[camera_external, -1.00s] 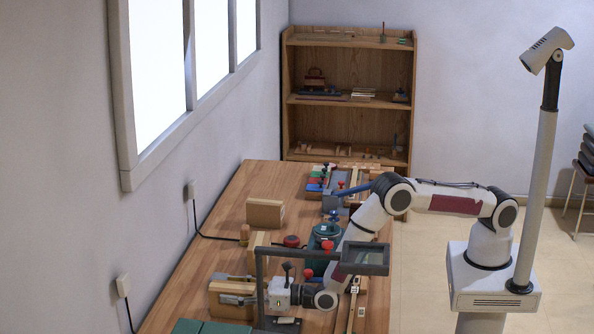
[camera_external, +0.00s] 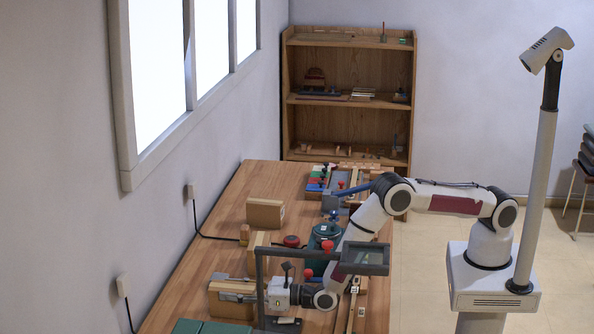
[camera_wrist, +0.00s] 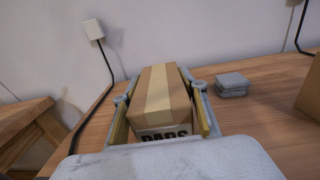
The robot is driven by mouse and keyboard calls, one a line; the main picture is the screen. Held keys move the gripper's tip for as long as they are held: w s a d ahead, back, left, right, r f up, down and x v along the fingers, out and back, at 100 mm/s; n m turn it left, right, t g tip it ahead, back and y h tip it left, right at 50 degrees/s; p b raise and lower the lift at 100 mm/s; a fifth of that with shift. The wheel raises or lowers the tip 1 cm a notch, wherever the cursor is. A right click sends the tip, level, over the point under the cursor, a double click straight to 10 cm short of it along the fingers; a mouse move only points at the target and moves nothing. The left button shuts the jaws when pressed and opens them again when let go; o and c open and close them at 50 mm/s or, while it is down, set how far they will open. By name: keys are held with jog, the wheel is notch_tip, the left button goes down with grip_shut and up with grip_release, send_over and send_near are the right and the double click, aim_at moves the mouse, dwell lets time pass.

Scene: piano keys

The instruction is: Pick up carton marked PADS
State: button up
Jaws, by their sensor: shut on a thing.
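The carton marked PADS (camera_wrist: 162,95) is a brown box with a pale tape strip and black letters on its near face, partly cut off at the bottom of the wrist view. My gripper (camera_wrist: 162,90) has a finger along each side of it, with yellowish inner pads, and is shut on it. In the external view the carton (camera_external: 230,308) is at the near left of the table, with my gripper (camera_external: 237,292) at it. Whether its underside touches the table is hidden.
Grey stacked pads (camera_wrist: 231,85) lie right of the carton. Another brown box (camera_wrist: 311,95) is at the right edge. A wall socket (camera_wrist: 93,29) with a black cable is behind. Another carton (camera_external: 264,213) stands further back.

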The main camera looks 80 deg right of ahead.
jog(key=shift+r, duration=0.15)
jog(key=shift+r, duration=4.85)
